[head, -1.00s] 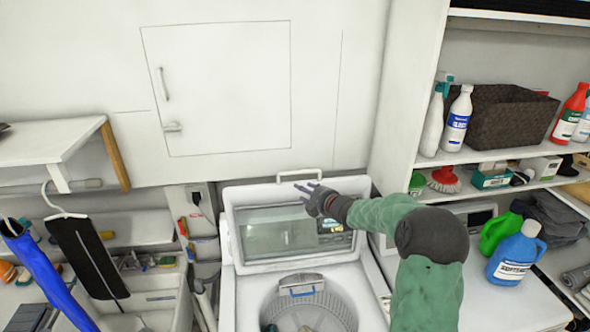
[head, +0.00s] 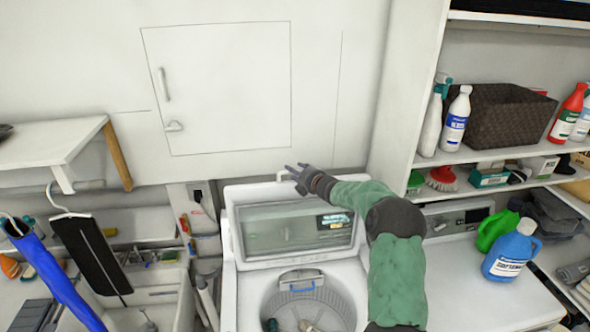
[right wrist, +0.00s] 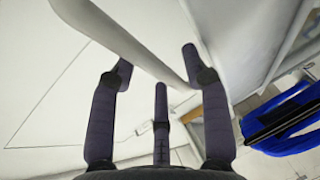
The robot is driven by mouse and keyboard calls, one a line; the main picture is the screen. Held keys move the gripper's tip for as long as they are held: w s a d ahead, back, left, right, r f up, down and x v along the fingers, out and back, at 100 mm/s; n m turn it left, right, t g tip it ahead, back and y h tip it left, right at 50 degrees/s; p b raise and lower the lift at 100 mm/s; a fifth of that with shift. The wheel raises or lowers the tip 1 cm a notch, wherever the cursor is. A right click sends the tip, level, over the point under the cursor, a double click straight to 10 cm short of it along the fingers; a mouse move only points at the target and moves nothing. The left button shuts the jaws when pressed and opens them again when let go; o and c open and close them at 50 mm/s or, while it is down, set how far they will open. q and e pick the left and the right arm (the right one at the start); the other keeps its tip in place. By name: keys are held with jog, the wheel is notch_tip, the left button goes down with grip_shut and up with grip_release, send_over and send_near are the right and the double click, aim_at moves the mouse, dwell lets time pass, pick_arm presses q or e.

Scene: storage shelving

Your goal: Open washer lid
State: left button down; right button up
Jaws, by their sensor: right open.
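The white top-loading washer (head: 230,300) stands in the lower middle of the head view. Its lid (head: 262,190), with a dark glass window (head: 295,229), stands raised at the back, leaving the drum (head: 345,306) uncovered. My right gripper (head: 290,172) is open at the lid's top edge, by the lid handle (head: 281,176), partly hiding it. In the right wrist view my right gripper's fingers (right wrist: 158,70) are spread, with a white bar (right wrist: 120,40) that looks like the handle crossing between them. Contact with it cannot be told. My left gripper is not in view.
A white wall with a cabinet door (head: 220,90) rises close behind the lid. Shelves with bottles and a dark basket (head: 508,115) stand at right. A blue detergent jug (head: 510,252) sits on the counter. A hanger with black cloth (head: 92,255) hangs at left.

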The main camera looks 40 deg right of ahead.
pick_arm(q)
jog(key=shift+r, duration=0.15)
pick_arm(e)
jog(key=shift+w, duration=0.45)
jog(key=shift+f, duration=0.1)
